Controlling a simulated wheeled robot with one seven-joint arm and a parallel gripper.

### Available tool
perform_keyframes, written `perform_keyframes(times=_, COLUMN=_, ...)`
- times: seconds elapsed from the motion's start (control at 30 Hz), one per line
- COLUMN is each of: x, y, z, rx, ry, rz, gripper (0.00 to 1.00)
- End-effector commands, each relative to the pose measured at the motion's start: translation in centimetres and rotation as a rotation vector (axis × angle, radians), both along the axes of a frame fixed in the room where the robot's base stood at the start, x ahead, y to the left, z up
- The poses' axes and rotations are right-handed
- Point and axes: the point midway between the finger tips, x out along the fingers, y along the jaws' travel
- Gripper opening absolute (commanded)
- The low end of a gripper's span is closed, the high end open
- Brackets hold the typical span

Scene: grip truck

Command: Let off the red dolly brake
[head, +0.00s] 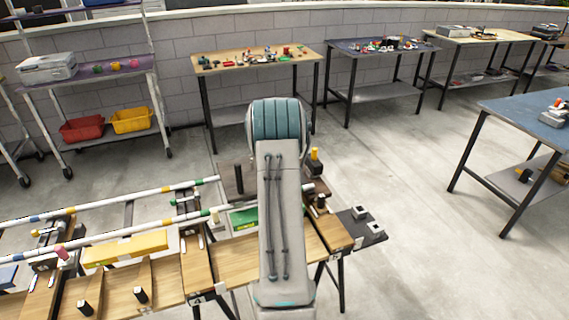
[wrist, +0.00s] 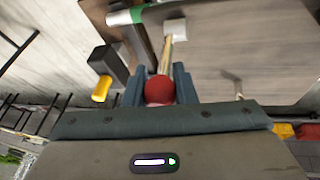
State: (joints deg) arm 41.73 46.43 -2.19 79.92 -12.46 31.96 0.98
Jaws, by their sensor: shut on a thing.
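A red ball knob (wrist: 159,90) shows in the wrist view at the end of a pale, light-brown lever (wrist: 168,52). The lever runs up to a light grey block (wrist: 175,27) by a white and green bar. My gripper (wrist: 159,86) has its two dark blue-grey fingers on either side of the knob and is shut on it. In the head view my arm hides the gripper and the knob. I cannot tell the lever's full angle.
A dark post with a yellow end (wrist: 102,88) stands left of my gripper in the wrist view. In the head view a wooden bench (head: 238,268) with rails and a yellow box (head: 125,249) lies in front.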

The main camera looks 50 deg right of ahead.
Motion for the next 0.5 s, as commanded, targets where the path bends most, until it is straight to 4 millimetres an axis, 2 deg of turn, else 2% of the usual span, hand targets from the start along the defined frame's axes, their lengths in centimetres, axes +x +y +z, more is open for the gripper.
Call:
perform_keyframes(times=0.1, x=0.06, y=0.07, z=0.02, rx=0.001, ry=0.0, rz=0.001, gripper=0.0)
perform_keyframes(times=0.13, x=0.07, y=0.08, z=0.02, rx=0.001, ry=0.0, rz=0.001, gripper=0.3)
perform_keyframes(times=0.2, x=0.07, y=0.09, z=0.02, rx=0.001, ry=0.0, rz=0.001, gripper=0.46)
perform_keyframes(times=0.5, x=0.03, y=0.11, z=0.12, rx=0.0, ry=-0.001, rz=0.001, gripper=0.46)
